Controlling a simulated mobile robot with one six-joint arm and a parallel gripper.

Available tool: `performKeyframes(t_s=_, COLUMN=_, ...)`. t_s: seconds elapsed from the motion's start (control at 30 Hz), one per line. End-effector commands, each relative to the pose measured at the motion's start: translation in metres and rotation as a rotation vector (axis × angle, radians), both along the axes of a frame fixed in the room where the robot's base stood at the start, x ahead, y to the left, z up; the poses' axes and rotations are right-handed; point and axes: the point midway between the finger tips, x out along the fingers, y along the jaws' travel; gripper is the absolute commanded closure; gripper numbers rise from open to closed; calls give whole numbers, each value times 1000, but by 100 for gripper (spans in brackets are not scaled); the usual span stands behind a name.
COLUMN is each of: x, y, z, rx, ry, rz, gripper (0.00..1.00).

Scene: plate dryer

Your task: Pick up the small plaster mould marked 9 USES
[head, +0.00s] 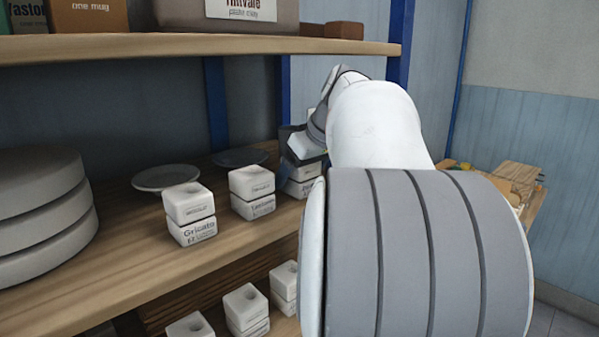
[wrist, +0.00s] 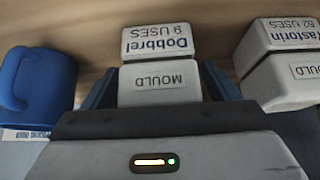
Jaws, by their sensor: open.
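My gripper (wrist: 158,86) is open, with one dark blue finger on each side of the MOULD block. I cannot tell whether the fingers touch it. In the head view, my gripper (head: 300,143) is at a stack of white blocks (head: 302,187) on the middle shelf, right of the other stacks. The arm hides part of this stack, and its lettering is too small to read.
A mould stack marked 52 USES (wrist: 291,38) stands close beside the gripper; a blue mug (wrist: 37,80) is on the other side. The middle shelf (head: 130,235) also holds another mould stack (head: 190,215), plates (head: 166,177) and thick discs (head: 40,215). An upper shelf (head: 200,43) hangs above.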

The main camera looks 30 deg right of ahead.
Motion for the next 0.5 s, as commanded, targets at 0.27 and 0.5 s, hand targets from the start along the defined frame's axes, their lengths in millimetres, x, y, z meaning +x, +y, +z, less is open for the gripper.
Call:
performKeyframes(t_s=0.27, x=0, y=0, z=0, rx=0, ry=0, rz=-1, gripper=27)
performKeyframes(t_s=0.5, x=0, y=-1, z=0, rx=0, ry=0, rz=-1, gripper=47)
